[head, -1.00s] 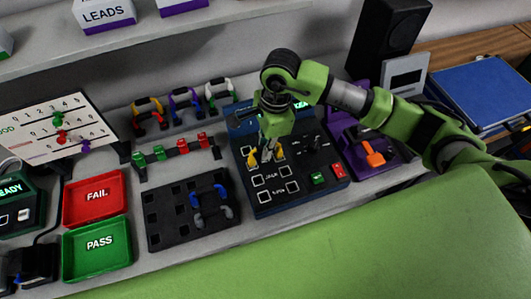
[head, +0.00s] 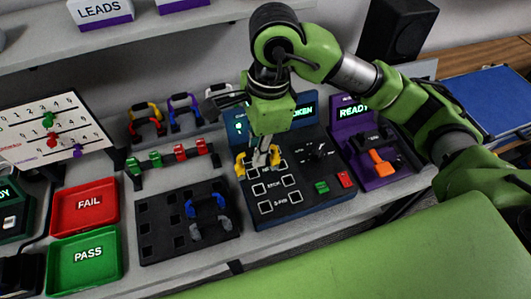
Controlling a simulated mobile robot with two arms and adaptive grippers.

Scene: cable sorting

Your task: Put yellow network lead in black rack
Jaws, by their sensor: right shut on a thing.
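My right gripper (head: 262,163) is shut on a yellow lead (head: 241,167) at the blue-and-black tester (head: 318,200). The lead's two yellow ends show on either side of the fingers, over the tester's upper sockets. I cannot tell whether its plugs touch the sockets. The black rack (head: 157,256), a flat block with rows of square holes, lies left of the tester. A blue and grey lead (head: 207,206) sits at its right side; the left holes are empty. My left gripper is not in view.
Red FAIL tray (head: 84,229) and green PASS tray (head: 84,284) lie left of the black rack. Behind it stand a holder with green and red clips (head: 181,155) and several colored leads (head: 180,103). A purple READY station (head: 352,120) stands right of the tester.

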